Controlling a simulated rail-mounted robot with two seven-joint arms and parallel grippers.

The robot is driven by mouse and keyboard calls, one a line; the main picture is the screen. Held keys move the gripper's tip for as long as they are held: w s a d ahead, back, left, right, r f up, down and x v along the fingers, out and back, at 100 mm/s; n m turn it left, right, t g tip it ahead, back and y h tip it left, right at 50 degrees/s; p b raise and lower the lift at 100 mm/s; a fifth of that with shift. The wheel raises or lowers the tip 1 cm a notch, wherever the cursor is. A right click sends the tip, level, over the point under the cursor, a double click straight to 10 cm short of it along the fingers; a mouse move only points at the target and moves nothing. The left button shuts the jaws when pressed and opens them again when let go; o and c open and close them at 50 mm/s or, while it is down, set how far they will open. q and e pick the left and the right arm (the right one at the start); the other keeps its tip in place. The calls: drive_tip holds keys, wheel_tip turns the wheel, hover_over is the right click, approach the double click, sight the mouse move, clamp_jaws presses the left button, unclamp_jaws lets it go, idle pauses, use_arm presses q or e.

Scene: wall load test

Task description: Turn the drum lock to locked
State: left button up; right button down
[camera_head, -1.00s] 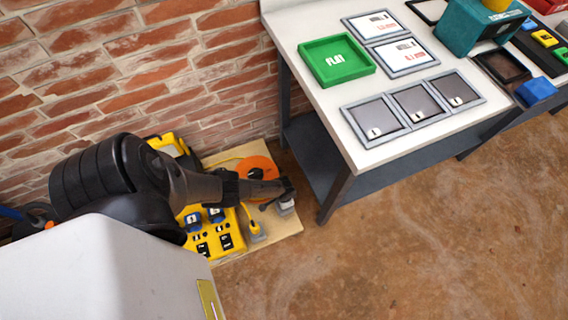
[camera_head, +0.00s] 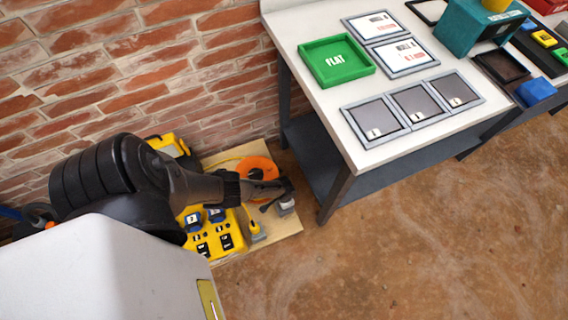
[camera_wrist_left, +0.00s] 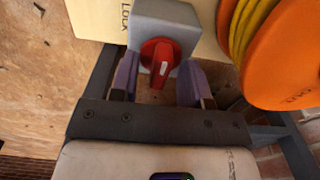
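The drum lock is a grey box (camera_wrist_left: 185,18) with a red knob (camera_wrist_left: 160,58) that bears a white mark. It sits on a pale wooden board (camera_wrist_left: 90,18) with "LOCK" lettering beside it. In the head view the grey box (camera_head: 286,208) is partly hidden by my gripper. My left gripper (camera_wrist_left: 158,84) is open, its two fingers apart on either side of the red knob; I cannot tell whether they touch it. In the head view the left gripper (camera_head: 284,188) is over the box. The orange drum (camera_wrist_left: 285,55) is close to the right finger. My right gripper is not in view.
A yellow unit with sockets (camera_head: 214,240) stands on the board, left of the gripper. A workbench (camera_head: 305,95) with a green tray (camera_head: 336,61) and framed panels stands to the right, its leg close by. A brick wall (camera_head: 100,75) is behind. The floor in front is clear.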

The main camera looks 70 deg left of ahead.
use_arm(q)
drive_tip(key=shift+r, duration=0.1)
wheel_tip(320, 180, up, 14)
drive_tip(key=p, duration=1.1)
drive_tip(key=shift+f, duration=0.2)
